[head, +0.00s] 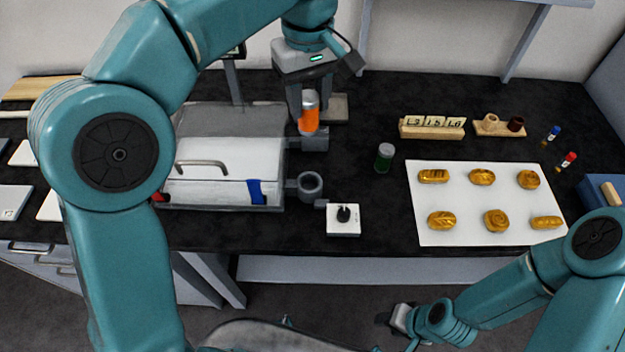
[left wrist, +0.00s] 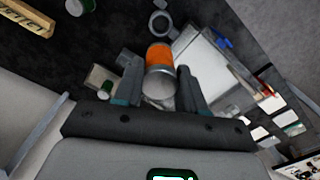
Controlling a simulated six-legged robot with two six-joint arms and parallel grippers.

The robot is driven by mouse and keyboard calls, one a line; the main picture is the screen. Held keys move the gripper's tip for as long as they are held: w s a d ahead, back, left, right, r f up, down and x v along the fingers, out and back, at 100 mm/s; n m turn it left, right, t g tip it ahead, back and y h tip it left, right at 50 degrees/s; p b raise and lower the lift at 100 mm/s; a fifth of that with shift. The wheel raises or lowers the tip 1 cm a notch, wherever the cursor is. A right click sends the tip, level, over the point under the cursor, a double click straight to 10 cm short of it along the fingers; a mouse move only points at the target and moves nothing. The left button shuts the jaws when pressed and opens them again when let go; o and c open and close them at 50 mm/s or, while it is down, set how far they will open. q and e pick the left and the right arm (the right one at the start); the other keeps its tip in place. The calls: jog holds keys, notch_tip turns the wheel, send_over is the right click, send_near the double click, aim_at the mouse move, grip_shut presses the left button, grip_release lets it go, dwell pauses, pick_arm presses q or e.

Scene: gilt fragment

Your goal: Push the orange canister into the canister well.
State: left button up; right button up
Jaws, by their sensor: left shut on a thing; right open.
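The orange canister (head: 309,117), with a silver-grey top, is upright beside the white lidded machine. My left gripper (head: 309,88) is above it and shut on its upper part. In the left wrist view the canister (left wrist: 159,56) sits between the two fingers. The canister's lower end is at a grey bracket (head: 316,140) on the machine's right side; I cannot tell whether it is inside it or just above. A second grey holder, an open round ring (head: 311,184), is nearer and looks empty. My right gripper (head: 394,319) is open and low, in front of the table.
The white machine (head: 222,164) has a handled lid and a blue tab. A green canister (head: 384,157) stands to the right. A dial on a white plate (head: 343,220) is in front. A white mat (head: 461,203) bears several gilt pieces. Label blocks (head: 432,127) stand behind.

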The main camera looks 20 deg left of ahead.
aim_at(309, 132)
pick_arm(q)
jog(key=shift+s+f+b, duration=0.2)
jog(key=shift+f+b, duration=0.65)
jog(key=shift+f, duration=8.95)
jog(key=shift+f, duration=0.1)
jog(key=shift+d+f, duration=0.1)
jog(key=shift+f, duration=0.05)
jog(key=o, duration=1.1)
jog(key=shift+c, duration=0.2)
jog(key=shift+r, duration=0.3)
notch_tip(309, 132, up, 12)
jog(key=shift+p, duration=0.3)
